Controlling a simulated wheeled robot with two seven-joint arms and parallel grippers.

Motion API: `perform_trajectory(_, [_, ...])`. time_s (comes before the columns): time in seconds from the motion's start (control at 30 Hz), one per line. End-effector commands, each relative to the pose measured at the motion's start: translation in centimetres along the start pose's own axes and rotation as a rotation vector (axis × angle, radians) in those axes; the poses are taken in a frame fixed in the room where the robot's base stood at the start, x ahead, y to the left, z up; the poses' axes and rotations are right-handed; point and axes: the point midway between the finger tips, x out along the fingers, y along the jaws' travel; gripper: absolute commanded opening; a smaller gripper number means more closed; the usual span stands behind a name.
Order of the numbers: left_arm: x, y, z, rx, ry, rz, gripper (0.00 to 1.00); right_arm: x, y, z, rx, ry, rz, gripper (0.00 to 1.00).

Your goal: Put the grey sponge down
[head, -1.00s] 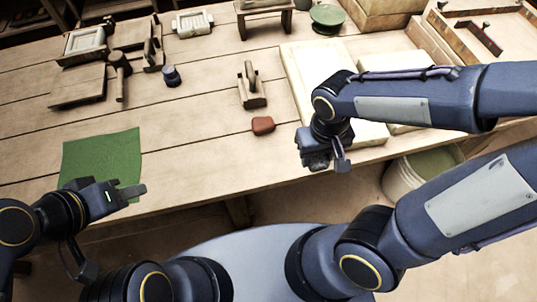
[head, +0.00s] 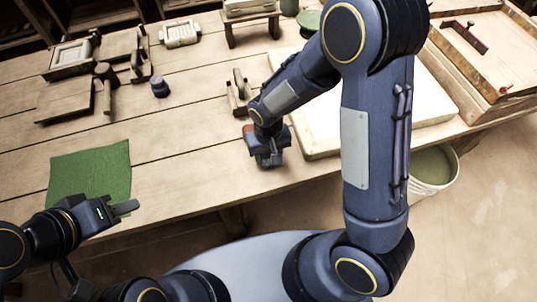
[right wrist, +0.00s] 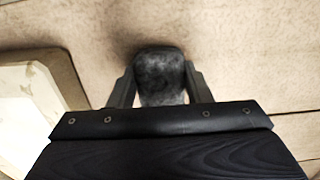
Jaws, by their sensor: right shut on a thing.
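The grey sponge (right wrist: 160,76) is dark and rounded. In the right wrist view it sits between the two fingers of my right gripper, which is shut on it. In the head view my right gripper (head: 268,160) points down over the wooden table's front part, left of the pale slab. The sponge cannot be made out there. A dark shadow lies close around the sponge, but I cannot tell whether it touches the table. My left gripper (head: 124,208) is at the table's front left edge, by the green cloth; its finger gap is not clear.
A red-brown block (head: 248,131) is partly hidden right behind my right gripper. A wooden tool (head: 238,92) stands behind it. The pale slab (head: 318,143) lies to the right. The table (head: 190,150) between the green cloth (head: 90,172) and my right gripper is clear.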

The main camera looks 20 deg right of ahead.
Motion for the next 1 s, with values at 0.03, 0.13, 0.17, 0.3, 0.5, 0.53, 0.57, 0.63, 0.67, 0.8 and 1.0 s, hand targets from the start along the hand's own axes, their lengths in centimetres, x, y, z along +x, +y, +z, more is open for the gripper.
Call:
perform_trajectory(0.03, [0.0, 0.0, 0.0, 0.0, 0.0, 0.0, 0.36, 0.3, 0.0, 0.0, 0.0, 0.0, 0.0, 0.16])
perform_trajectory(0.13, [0.0, 0.0, 0.0, 0.0, 0.0, 0.0, 0.36, 0.4, 0.0, 0.0, 0.0, 0.002, -0.001, 0.16])
perform_trajectory(0.17, [0.0, 0.0, 0.0, 0.0, 0.0, 0.0, 0.36, 0.4, 0.0, 0.0, 0.0, 0.002, -0.001, 0.16])
perform_trajectory(0.3, [0.1, 0.0, 0.0, 0.0, 0.0, 0.0, 0.36, 0.4, 0.0, 0.0, 0.0, 0.002, 0.0, 0.16])
perform_trajectory(0.5, [0.3, -0.1, 0.1, 0.0, 0.0, 0.0, 0.36, 0.7, 0.0, 0.0, 0.0, 0.001, 0.0, 0.54])
perform_trajectory(0.53, [0.3, -0.1, 0.1, 0.0, 0.0, 0.0, 0.36, 0.7, 0.0, 0.0, 0.0, 0.001, 0.0, 0.58])
perform_trajectory(0.57, [0.3, -0.1, 0.1, 0.0, 0.0, 0.0, 0.36, 0.7, 0.0, 0.0, 0.0, 0.001, 0.0, 0.62])
perform_trajectory(0.63, [0.3, -0.1, 0.1, 0.0, 0.0, 0.0, 0.36, 0.7, 0.0, 0.0, 0.0, 0.001, 0.0, 0.66])
perform_trajectory(0.67, [0.3, -0.1, 0.1, 0.0, 0.0, 0.0, 0.36, 0.7, 0.0, 0.0, 0.0, 0.001, 0.0, 0.66])
perform_trajectory(0.8, [0.3, -0.1, 0.1, 0.0, 0.0, 0.0, 0.36, 0.7, 0.0, 0.0, 0.0, 0.001, 0.0, 0.66])
perform_trajectory(1.0, [-0.1, 0.1, -0.1, 0.0, 0.0, 0.0, 0.36, -0.3, 0.0, -0.1, 0.001, 0.004, -0.002, 0.66])
